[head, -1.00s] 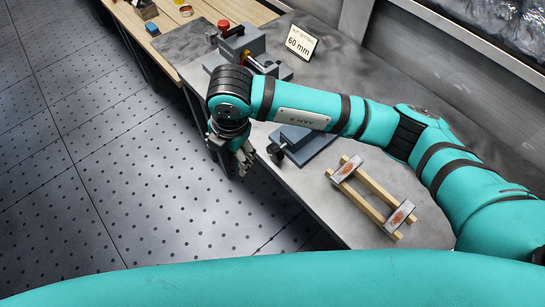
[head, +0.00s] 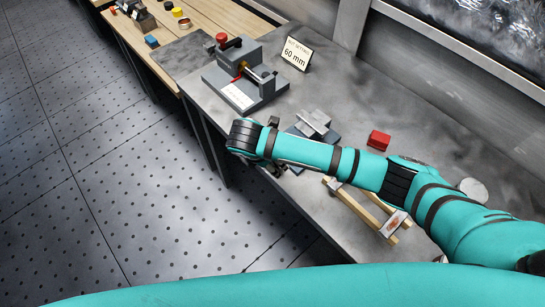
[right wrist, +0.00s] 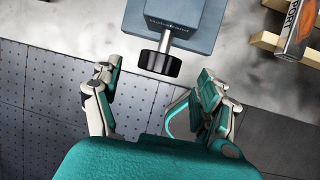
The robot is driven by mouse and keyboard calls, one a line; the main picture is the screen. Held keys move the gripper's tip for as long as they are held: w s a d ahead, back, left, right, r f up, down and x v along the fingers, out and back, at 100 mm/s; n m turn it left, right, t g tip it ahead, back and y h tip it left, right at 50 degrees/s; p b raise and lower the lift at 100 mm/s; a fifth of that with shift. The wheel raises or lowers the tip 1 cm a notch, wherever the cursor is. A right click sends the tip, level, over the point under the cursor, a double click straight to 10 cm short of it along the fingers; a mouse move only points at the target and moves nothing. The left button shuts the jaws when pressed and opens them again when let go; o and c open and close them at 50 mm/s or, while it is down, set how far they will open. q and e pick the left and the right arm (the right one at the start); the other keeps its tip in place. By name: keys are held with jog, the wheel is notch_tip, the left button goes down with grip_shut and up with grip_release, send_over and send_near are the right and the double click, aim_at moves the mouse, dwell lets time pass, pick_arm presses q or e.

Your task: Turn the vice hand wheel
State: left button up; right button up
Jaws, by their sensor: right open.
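The vice (head: 317,120) is a blue-grey block with a lighter jaw on top, at the table's front edge in the head view, partly covered by my right forearm. In the right wrist view its body (right wrist: 176,22) is at the top. The hand wheel (right wrist: 160,65) is a black knurled wheel on a metal shaft, pointing towards my gripper; my arm hides it in the head view. My right gripper (right wrist: 157,77) is open, its fingers spread to either side just short of the wheel, with nothing held. My left gripper is not in view.
A grey fixture (head: 247,82) with a red knob stands farther along the table beside a 60 mm sign (head: 296,54). A wooden-railed rack (head: 362,207) lies right of the vice. A red block (head: 378,140) sits behind my arm. Open floor lies left of the table.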

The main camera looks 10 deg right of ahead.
jog(key=shift+p+x, duration=0.4)
jog(key=shift+x, duration=2)
